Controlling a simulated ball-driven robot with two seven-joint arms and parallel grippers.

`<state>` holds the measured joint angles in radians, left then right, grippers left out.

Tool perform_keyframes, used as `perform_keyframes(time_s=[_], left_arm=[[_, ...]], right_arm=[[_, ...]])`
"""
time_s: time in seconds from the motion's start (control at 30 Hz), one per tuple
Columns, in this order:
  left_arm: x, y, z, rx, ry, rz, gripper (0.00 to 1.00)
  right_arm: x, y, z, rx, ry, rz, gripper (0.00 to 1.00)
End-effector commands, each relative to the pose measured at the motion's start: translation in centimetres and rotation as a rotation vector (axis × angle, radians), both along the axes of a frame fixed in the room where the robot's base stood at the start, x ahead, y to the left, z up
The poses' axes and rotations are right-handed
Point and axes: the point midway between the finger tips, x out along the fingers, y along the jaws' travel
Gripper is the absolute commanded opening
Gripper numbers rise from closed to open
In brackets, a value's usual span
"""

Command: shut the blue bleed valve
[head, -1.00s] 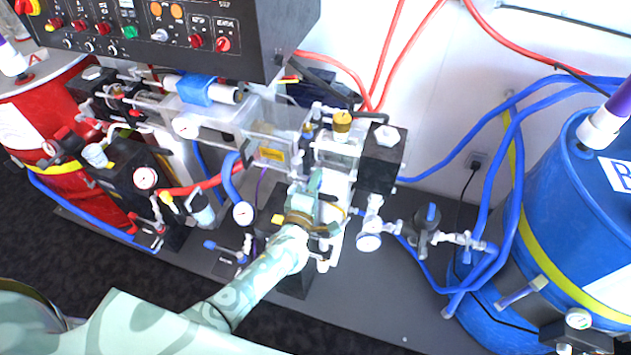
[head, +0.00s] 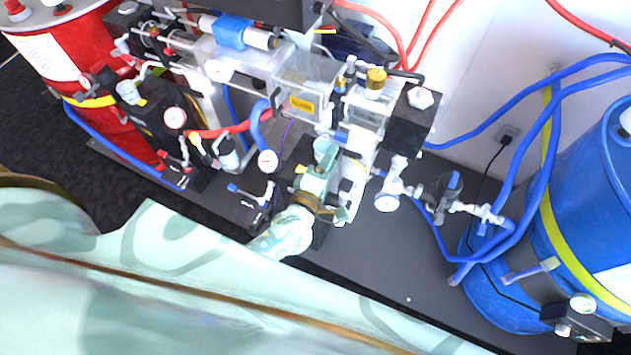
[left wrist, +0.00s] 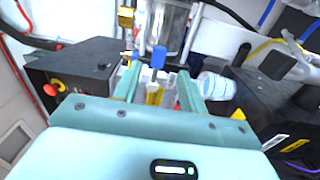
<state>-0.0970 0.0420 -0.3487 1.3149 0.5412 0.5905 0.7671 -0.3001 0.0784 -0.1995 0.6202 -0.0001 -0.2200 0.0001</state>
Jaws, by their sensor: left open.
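A blue valve handle (left wrist: 158,57) on a brass-coloured stem stands upright in the left wrist view. It appears between the two fingers of my left gripper (left wrist: 162,75). The fingers are open on either side of it, and I see no clear contact. In the head view my left gripper (head: 322,178) is at the middle of the machine, beside the clear housing and black block. There the gripper and nearby fittings hide most of this handle. My right gripper is not in view.
A gauge (head: 387,203) and a blue-topped fitting (head: 447,186) lie to the right. Another gauge (head: 268,161) and a blue lever valve (head: 246,193) are to the left. A blue drum (head: 590,185) and hoses flank the right side. The black base plate (head: 400,270) is mostly clear in front.

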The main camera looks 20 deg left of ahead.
Motion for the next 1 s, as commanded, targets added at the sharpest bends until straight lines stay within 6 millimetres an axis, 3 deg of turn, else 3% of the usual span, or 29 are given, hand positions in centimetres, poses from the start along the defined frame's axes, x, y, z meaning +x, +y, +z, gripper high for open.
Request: perform_keyframes(time_s=[0.03, 0.2, 0.4, 1.0], left_arm=[[-1.5, 0.0, 0.1, 0.0, 0.003, -0.002, 0.42], [-5.6, 0.2, 0.0, 0.001, 0.003, -0.001, 0.42], [-8.2, 0.2, 0.0, 0.001, 0.001, -0.002, 0.42], [-8.6, 0.2, 0.0, 0.001, 0.001, -0.001, 0.42]], right_arm=[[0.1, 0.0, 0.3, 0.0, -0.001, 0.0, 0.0], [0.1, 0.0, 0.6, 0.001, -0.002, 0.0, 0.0], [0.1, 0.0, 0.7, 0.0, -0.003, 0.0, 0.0], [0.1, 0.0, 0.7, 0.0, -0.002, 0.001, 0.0]])
